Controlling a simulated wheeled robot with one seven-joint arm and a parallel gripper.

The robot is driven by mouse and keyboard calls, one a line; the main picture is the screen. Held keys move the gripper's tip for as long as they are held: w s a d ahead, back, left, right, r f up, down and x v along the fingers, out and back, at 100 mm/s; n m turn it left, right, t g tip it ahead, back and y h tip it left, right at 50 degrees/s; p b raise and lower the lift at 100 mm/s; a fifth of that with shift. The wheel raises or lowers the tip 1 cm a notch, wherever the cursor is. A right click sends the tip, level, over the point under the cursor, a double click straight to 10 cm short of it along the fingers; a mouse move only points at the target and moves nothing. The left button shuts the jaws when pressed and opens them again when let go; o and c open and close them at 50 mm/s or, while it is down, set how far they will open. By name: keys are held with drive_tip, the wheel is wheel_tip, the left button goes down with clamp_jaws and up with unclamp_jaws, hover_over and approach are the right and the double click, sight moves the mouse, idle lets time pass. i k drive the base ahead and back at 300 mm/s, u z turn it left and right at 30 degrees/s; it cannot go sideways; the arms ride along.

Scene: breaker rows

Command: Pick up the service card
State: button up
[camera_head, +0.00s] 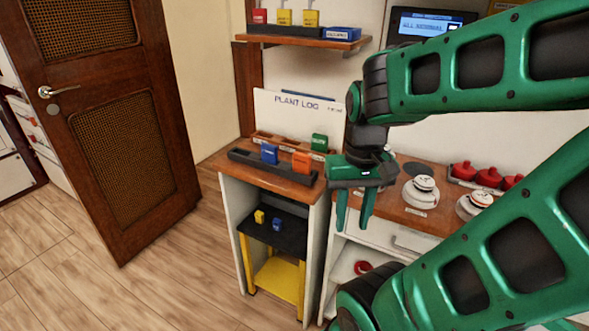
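I cannot tell which thing is the service card; the labels are too small to read. A blue block-like piece (269,153) and an orange one (301,162) stand in a black tray (242,157) on the wooden counter. A green piece (319,142) stands behind them in a wooden rack (263,136). My gripper (354,207) points down to the right of the tray, with its green fingers apart and nothing visible between them. It appears in front of the counter, apart from these pieces.
A white PLANT LOG board (297,113) stands behind the rack. A wall shelf (300,40) holds padlocks and a blue box (342,33). Red knobs (489,177) and white round devices (424,184) sit right. A yellow-legged stand (279,279) is below. Floor left is clear to the open door (116,120).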

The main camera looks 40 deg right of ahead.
sight(302, 162)
drive_tip(key=k, duration=1.45)
drive_tip(key=z, duration=0.45)
drive_tip(key=i, duration=1.5)
